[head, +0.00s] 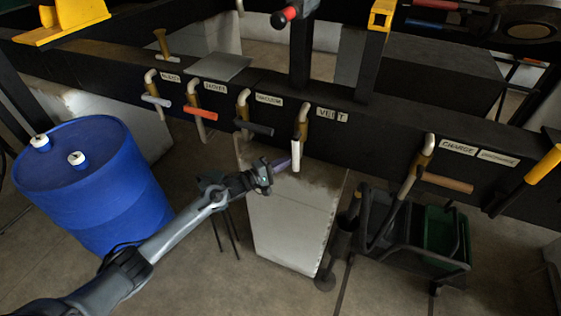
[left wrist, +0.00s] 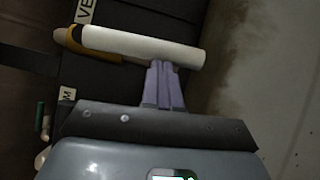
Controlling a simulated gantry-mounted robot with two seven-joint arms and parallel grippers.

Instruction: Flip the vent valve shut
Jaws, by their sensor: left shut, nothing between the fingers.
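The vent valve's white handle (head: 296,154) hangs straight down from its brass-coloured pipe fitting (head: 302,118), left of the VENT label (head: 331,115). In the left wrist view the white handle (left wrist: 140,45) lies across the upper part of the picture. My left gripper (head: 282,163) is just left of the handle's lower part. Its purple fingers (left wrist: 164,72) are shut together and empty. Their tips are at the handle's edge near its free end; I cannot tell whether they touch it. My right gripper is in neither view.
A brown handle (head: 446,184) and a yellow one (head: 543,165) are to the right. A blue drum (head: 95,190) stands left. A cart (head: 415,250) stands right.

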